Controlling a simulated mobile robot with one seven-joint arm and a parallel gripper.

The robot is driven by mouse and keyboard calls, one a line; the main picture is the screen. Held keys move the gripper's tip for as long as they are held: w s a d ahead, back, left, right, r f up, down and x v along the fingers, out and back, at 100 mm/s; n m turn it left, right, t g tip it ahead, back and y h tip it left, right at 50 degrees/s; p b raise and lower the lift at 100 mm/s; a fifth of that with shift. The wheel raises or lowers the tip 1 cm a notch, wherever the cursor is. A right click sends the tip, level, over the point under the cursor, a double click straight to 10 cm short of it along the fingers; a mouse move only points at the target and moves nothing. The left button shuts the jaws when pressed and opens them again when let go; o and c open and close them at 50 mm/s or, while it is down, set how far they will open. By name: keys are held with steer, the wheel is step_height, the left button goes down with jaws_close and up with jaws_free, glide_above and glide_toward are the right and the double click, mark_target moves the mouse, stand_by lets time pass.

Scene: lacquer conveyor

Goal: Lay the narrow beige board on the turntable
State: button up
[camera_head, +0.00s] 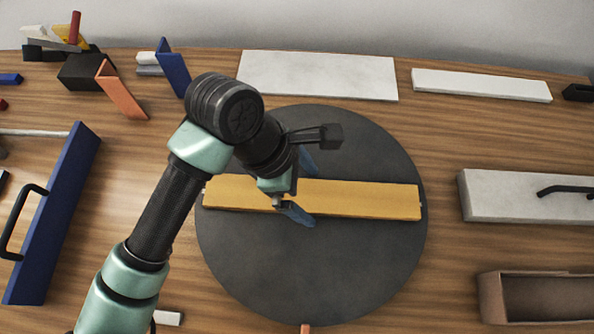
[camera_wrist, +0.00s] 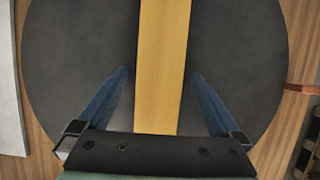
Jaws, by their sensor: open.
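The narrow beige board (camera_head: 370,199), yellow-tan in these views, lies flat across the dark round turntable (camera_head: 320,275), running left to right just above its middle. In the wrist view the board (camera_wrist: 163,35) runs up the middle of the picture over the turntable (camera_wrist: 70,50). My gripper (camera_head: 303,190) is open over the board, left of its middle. In the wrist view its blue fingers (camera_wrist: 160,78) stand one on each side of the board, with a gap on both sides. Part of the board is hidden by my gripper in the head view.
A wide white panel (camera_head: 318,75) and a narrow white board (camera_head: 480,84) lie behind the turntable. A white block with a black handle (camera_head: 500,195) and a brown open box (camera_head: 490,298) stand at right. A blue board with a handle (camera_head: 55,220) is at left.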

steer(key=v, duration=1.2)
